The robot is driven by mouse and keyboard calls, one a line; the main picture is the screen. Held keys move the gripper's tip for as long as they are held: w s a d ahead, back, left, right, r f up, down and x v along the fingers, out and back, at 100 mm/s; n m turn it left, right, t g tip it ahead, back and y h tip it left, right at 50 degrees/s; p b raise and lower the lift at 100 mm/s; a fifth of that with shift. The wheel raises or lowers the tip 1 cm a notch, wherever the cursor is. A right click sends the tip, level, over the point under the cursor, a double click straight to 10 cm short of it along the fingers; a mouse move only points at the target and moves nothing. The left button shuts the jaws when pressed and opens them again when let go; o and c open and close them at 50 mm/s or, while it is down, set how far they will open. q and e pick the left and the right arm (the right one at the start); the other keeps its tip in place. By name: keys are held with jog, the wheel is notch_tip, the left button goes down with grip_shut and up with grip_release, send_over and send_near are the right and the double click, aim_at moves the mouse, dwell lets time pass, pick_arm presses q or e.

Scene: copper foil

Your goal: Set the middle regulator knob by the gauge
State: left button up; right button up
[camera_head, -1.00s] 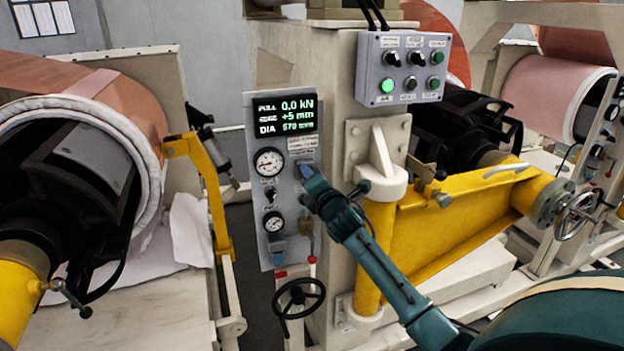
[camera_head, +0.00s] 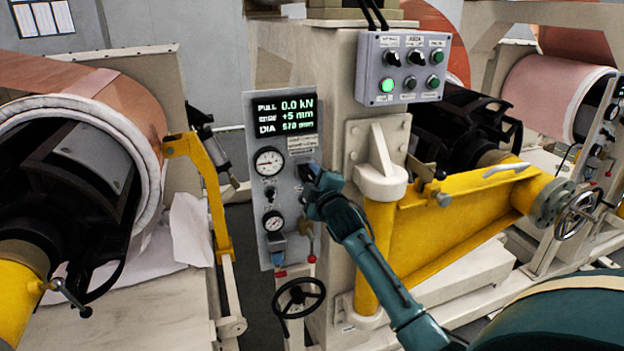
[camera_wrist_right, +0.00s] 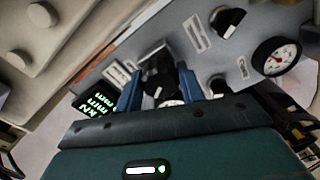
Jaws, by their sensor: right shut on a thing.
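The grey regulator panel (camera_head: 254,200) stands left of the cream machine column. My right gripper (camera_head: 311,173) is at the panel's right column, just right of the upper gauge (camera_head: 268,161). In the right wrist view its two blue fingers are shut on a black knob (camera_wrist_right: 157,72), one on each side. A second black knob (camera_wrist_right: 228,21) and a smaller one (camera_wrist_right: 218,86) are free. The lower gauge (camera_head: 273,221) shows in both views. Needle readings are too small to tell. My left gripper is not in view.
A display (camera_head: 286,115) above the gauges reads 0.0 kN, +5 mm and about 570 mm. A switch box (camera_head: 402,68) is above right. A yellow arm (camera_head: 450,235), a black handwheel (camera_head: 299,297) and a red-tipped lever (camera_head: 311,258) are close by.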

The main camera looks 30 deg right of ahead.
jog(key=m, duration=0.4)
jog(key=shift+m, duration=0.4)
jog(key=m, duration=0.3)
jog(key=shift+m, duration=0.3)
jog(key=m, duration=0.3)
jog(key=shift+m, duration=0.3)
jog(key=m, duration=0.4)
jog(key=shift+a+m, duration=0.1)
jog(key=shift+m, duration=0.2)
jog(key=m, duration=1.3)
jog(key=shift+m, duration=1.8)
